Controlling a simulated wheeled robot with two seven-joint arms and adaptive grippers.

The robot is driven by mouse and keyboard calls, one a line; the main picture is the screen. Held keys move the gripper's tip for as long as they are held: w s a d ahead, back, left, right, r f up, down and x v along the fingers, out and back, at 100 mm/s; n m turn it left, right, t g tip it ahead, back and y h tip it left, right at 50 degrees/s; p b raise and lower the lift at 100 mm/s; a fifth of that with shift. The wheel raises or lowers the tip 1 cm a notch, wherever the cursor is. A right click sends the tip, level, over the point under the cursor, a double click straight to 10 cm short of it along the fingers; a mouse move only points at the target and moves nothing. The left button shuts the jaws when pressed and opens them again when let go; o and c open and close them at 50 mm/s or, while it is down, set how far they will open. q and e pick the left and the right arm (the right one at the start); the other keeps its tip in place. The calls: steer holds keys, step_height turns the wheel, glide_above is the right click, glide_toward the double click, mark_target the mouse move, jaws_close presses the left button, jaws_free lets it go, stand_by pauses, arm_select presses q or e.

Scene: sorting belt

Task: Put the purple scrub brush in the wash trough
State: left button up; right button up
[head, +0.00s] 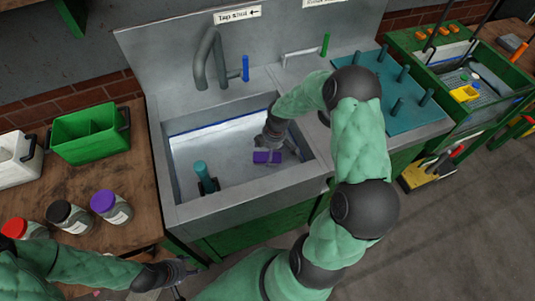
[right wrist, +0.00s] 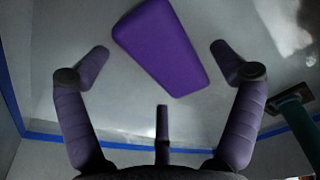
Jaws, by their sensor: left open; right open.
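The purple scrub brush (head: 267,157) lies on the floor of the grey wash trough (head: 245,198), toward its right side. In the right wrist view the brush (right wrist: 160,45) shows as a purple block just beyond my spread fingertips. My right gripper (head: 276,146) reaches down into the trough right by the brush, open and empty; its fingers (right wrist: 158,60) are not closed on the brush. Whether a finger touches it I cannot tell. My left gripper (head: 185,272) is open and empty low at the front, outside the trough near the wooden table's corner.
A teal upright piece (head: 202,175) stands in the trough's left part. The faucet (head: 208,60) rises behind. A teal pegged mat (head: 385,95) is on the right. A wooden table (head: 130,165) at left holds a green caddy (head: 90,140) and jars with red, black and purple lids (head: 104,201).

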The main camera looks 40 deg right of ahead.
step_height(320, 180, up, 9)
steer(key=d+p, duration=0.1)
steer(key=p, duration=0.1)
steer(key=shift+s, duration=0.45)
steer(key=shift+r, duration=0.1)
